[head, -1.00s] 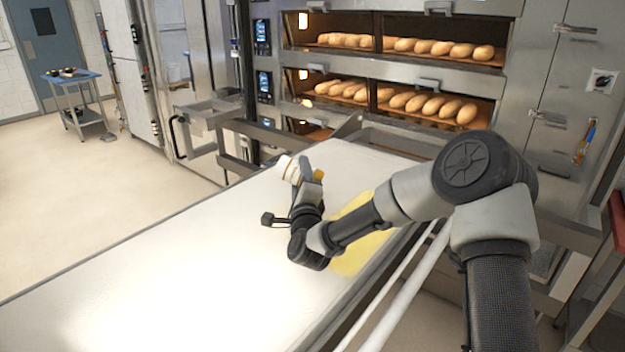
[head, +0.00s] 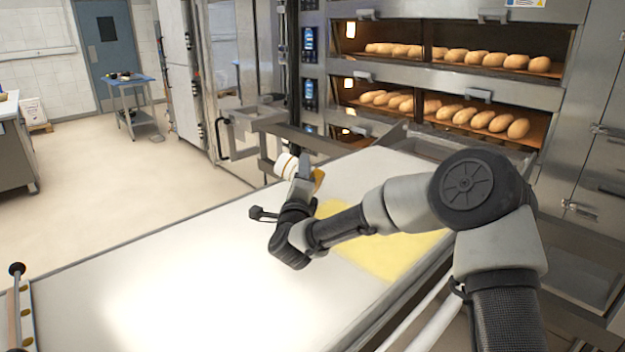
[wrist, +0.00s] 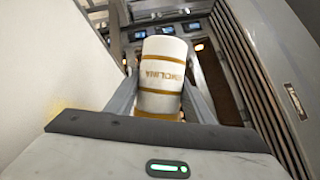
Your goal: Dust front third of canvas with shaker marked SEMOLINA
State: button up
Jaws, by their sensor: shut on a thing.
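The shaker (head: 287,166) is white with gold bands and is tilted in the head view. In the wrist view the shaker (wrist: 162,72) carries lettering that reads SEMOLINA, turned upside down. My gripper (head: 303,174) is shut around its body, with a finger on each side in the wrist view. The shaker is over the far left edge area of the long pale canvas (head: 215,255). A yellow dusted patch (head: 390,255) lies on the canvas to the right of my gripper, partly hidden by my arm. Whether grains are falling is not visible.
Deck ovens with several loaves (head: 480,118) stand behind the canvas. A metal rail frame (head: 285,130) is close beyond the shaker. A blue-topped cart (head: 130,80) stands far back left. The near left canvas is clear, and open floor lies left of it.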

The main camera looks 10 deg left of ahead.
jog(key=d, duration=0.4)
jog(key=shift+s+d+b, duration=0.1)
jog(key=shift+s+b, duration=0.3)
jog(key=s+d+r+n+g+h+p, duration=0.2)
jog(key=d+r+n+g+h+p, duration=0.4)
jog(key=n+p, duration=1.1)
jog(key=d, duration=0.3)
jog(key=shift+r+p, duration=0.25)
jog(key=shift+p, duration=0.05)
dwell(0.3)
